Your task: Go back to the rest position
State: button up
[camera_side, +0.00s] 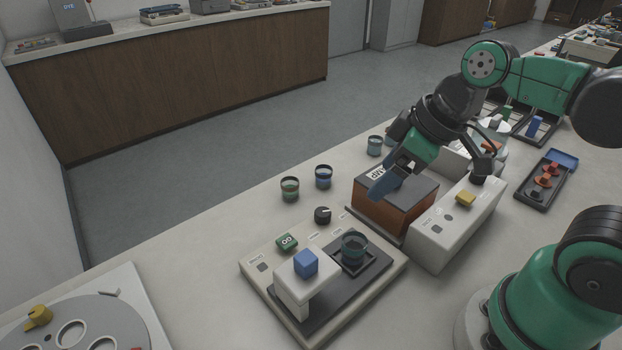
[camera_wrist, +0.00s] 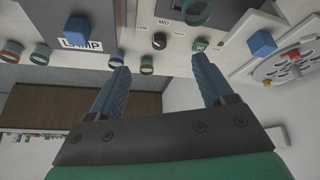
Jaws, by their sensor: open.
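My gripper (camera_side: 379,190) is in the side view, over the orange-sided box with a dark top (camera_side: 396,208) at the middle right. Its blue fingers point down and to the left; whether they touch the box top cannot be told. In the wrist view my gripper (camera_wrist: 161,66) has its two blue fingers spread wide with nothing between them. The box's label, reading LAMP (camera_wrist: 82,44), shows there beside a blue knob (camera_wrist: 77,25). My arm reaches in from the right.
A panel (camera_side: 258,268) with a dark knob (camera_side: 323,215), a green button (camera_side: 287,242), a blue-topped press (camera_side: 306,262) and a cup (camera_side: 353,247) stands front-left of the box. Small cups (camera_side: 290,188) stand behind. A white unit (camera_side: 436,240) flanks the box's right. A dark tray (camera_side: 543,183) lies right.

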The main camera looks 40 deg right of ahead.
jog(key=w+m, duration=0.1)
jog(key=w+d+m+t+h, duration=0.1)
jog(key=m, duration=0.1)
jog(key=w+m+t, duration=0.1)
jog(key=shift+w+d+f+m+h, duration=0.1)
jog(key=shift+d+f+m+h, duration=0.1)
jog(key=shift+f+m+h, duration=0.15)
